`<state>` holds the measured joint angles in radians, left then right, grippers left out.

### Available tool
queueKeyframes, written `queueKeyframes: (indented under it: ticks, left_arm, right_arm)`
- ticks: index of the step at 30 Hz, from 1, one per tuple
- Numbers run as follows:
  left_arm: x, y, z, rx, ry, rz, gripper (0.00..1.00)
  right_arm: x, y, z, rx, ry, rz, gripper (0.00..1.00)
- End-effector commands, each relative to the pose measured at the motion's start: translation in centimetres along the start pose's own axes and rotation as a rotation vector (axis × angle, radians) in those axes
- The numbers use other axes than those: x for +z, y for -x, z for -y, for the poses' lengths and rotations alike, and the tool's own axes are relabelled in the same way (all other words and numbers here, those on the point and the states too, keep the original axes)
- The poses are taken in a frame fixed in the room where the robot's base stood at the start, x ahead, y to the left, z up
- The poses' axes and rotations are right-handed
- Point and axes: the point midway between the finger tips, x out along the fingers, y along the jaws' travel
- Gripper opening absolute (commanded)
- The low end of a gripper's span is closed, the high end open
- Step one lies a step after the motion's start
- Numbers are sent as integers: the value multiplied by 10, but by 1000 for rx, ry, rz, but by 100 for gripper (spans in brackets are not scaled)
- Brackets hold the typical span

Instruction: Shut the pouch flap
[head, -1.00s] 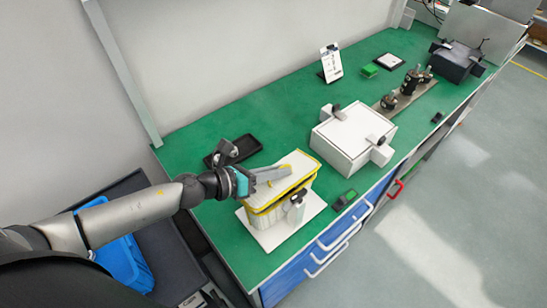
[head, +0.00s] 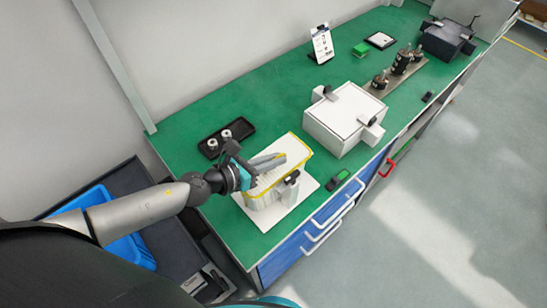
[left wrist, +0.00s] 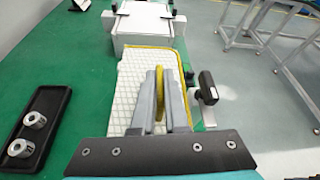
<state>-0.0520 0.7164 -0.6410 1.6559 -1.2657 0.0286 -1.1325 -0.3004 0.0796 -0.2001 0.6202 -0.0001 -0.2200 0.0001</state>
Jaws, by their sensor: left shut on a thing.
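The pouch (head: 264,194) is white with a yellow-edged quilted top and stands on a white plate (head: 297,209). In the left wrist view the quilted flap (left wrist: 132,75) spreads flat ahead of my fingers, with yellow edging along its far and right sides. My left gripper (head: 283,160) reaches over the pouch top from the left. In the left wrist view my left gripper (left wrist: 160,98) is shut on a raised yellow strip of the flap, which shows between the fingers. The fingers hide part of the top, and I cannot tell whether the flap's edge is fastened. My right gripper is not in view.
A black tray (head: 212,149) with two metal rings lies left of the pouch. A white box (head: 344,119) with black-knobbed clamps stands beyond it.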

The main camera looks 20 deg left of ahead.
Motion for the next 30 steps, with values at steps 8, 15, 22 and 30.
queueKeyframes:
  ticks: [8,15,22,30]
  left_arm:
    - [-2,0,2,-5,2,-4,36]
    - [-1,0,1,-3,2,-3,41]
    - [-1,2,0,-2,1,-3,41]
    - [-3,30,0,-3,0,-6,41]
  right_arm:
    - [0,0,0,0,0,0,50]
    - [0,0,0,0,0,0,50]
    - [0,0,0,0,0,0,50]
    - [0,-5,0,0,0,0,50]
